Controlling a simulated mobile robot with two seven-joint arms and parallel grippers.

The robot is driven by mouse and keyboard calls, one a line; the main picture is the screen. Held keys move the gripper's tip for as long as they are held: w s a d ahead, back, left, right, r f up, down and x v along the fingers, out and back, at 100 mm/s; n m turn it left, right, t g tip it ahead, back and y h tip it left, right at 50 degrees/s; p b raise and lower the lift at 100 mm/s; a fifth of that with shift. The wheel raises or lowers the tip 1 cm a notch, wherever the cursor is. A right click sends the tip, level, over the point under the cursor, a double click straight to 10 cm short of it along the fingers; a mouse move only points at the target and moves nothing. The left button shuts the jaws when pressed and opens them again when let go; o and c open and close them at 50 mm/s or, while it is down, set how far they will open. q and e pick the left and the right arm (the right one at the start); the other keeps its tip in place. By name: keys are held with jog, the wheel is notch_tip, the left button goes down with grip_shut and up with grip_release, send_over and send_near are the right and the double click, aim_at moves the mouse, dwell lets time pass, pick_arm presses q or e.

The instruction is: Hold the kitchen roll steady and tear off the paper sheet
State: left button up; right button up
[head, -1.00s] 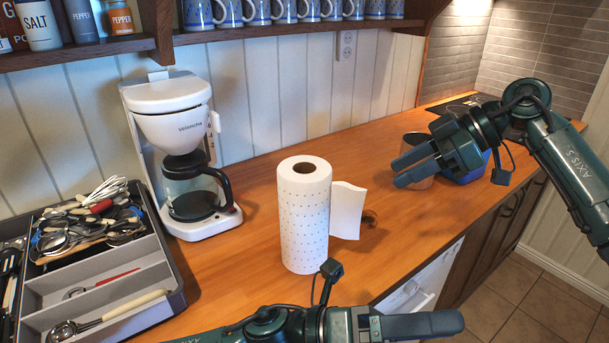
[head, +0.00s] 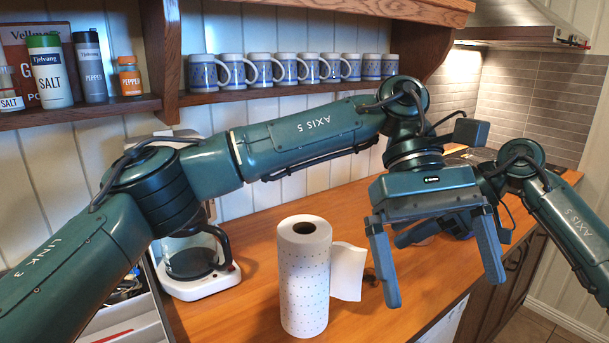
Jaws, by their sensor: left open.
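The white dotted kitchen roll (head: 303,285) stands upright on the wooden counter. Its loose paper sheet (head: 348,271) sticks out to the right and is still joined to the roll. My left gripper (head: 442,292) hangs to the right of the sheet, fingers pointing down, wide open and empty, apart from roll and sheet. My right gripper (head: 412,236) is behind it, coming from the right, fingers pointing left. It is partly hidden by my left gripper, so its opening is unclear. Neither gripper touches the roll.
A white coffee maker (head: 190,292) stands left of the roll, partly behind my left arm. The grey utensil tray (head: 140,325) is at the lower left, mostly hidden. A shelf (head: 275,95) with several mugs and spice jars runs above. The counter (head: 250,245) around the roll is clear.

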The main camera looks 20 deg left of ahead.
pick_arm(q)
jog(key=w+a+r+t+y, duration=0.2)
jog(key=w+a+r, duration=0.2)
jog(key=n+t+y, duration=0.2)
jog(key=n+t, duration=0.3)
jog(key=n, duration=0.3)
send_near(304, 242)
jog(key=w+a, duration=0.1)
jog(key=w, duration=0.3)
notch_tip(304, 242, down, 13)
jog(key=shift+a+f, duration=0.1)
jog(key=c, duration=1)
